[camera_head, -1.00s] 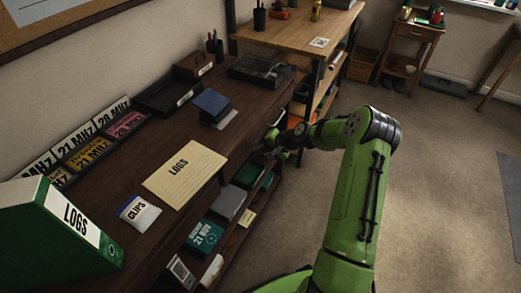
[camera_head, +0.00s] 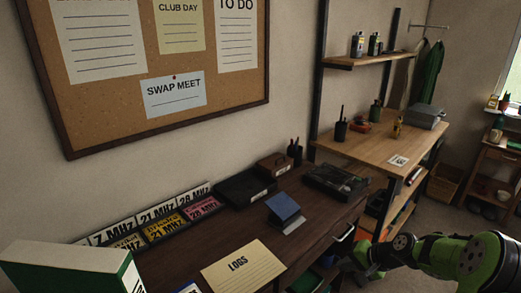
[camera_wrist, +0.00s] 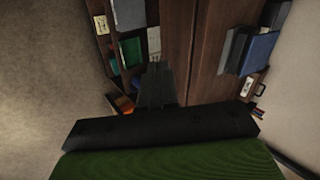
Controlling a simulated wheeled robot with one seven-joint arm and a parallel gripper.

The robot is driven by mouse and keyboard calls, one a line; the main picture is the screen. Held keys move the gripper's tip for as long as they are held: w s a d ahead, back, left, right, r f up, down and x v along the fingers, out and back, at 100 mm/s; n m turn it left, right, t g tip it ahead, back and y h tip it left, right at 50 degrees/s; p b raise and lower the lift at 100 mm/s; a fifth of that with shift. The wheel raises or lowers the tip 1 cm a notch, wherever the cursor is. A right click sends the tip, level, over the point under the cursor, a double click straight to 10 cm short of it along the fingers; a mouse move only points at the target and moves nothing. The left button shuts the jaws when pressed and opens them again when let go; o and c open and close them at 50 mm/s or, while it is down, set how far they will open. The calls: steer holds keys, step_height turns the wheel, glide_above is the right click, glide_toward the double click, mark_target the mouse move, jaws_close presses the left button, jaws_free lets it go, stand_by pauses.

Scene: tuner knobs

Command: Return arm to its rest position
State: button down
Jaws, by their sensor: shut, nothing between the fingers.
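My green arm (camera_head: 440,250) reaches in from the lower right of the head view. My gripper (camera_head: 364,262) is at the front edge of the dark wooden desk (camera_head: 215,222), near its right end. In the wrist view the dark fingers (camera_wrist: 155,85) lie together with nothing between them. The fingers appear over the desk's front edge, with shelf contents to one side and the desk top to the other. I cannot tell the exact gap to the desk.
A green-white binder (camera_head: 70,262) stands at the near left. A lighter workbench (camera_head: 385,150) stands beyond. Open floor (camera_wrist: 45,80) shows in the wrist view.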

steer(key=s+a+r+n+g+h+p, duration=0.2)
steer(key=s+a+r+n, duration=0.15)
steer(key=a+r, duration=0.5)
steer(key=s+a+r+n+h+p, duration=0.1)
steer(key=s+a+r+n+p, duration=0.1)
steer(key=s+r, duration=0.6)
steer(key=s+a+r+n+t+h+p, duration=0.1)
steer(key=s+a+r+n+h+p, duration=0.1)
steer(key=s+r, duration=0.7)
steer(key=s+a+n+p, duration=0.1)
steer(key=s, duration=0.7)
steer(key=shift+a+r+t, duration=0.25)
steer(key=shift+r+t, duration=0.05)
